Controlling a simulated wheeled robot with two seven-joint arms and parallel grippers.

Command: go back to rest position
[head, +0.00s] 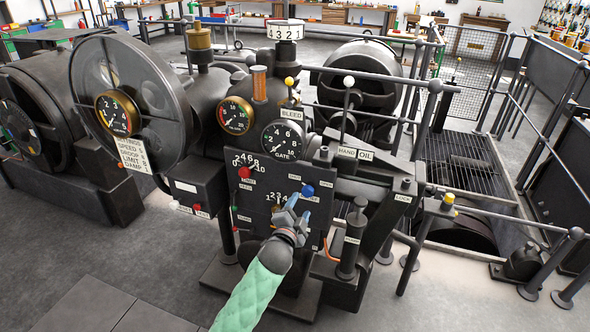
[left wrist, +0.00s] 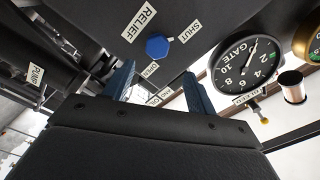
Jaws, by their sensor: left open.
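My left gripper (head: 293,203) is in front of the black control panel (head: 247,215), its green-sleeved arm rising from the bottom of the head view. In the left wrist view its two blue fingers (left wrist: 160,88) stand apart with nothing between them. A blue knob (head: 307,190) is on the panel just beyond the fingertips; the wrist view shows it (left wrist: 157,46) between the RELIEF and SHUT labels, apart from the fingers. My right gripper is in neither view.
Several gauges, including the GATE gauge (head: 283,139), sit above the panel. A red knob (head: 244,172) is at its left. A HAND OIL lever (head: 347,108) and a dark cylinder (head: 352,240) stand to the right. Railings (head: 505,95) enclose a grating. Open floor lies at left front.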

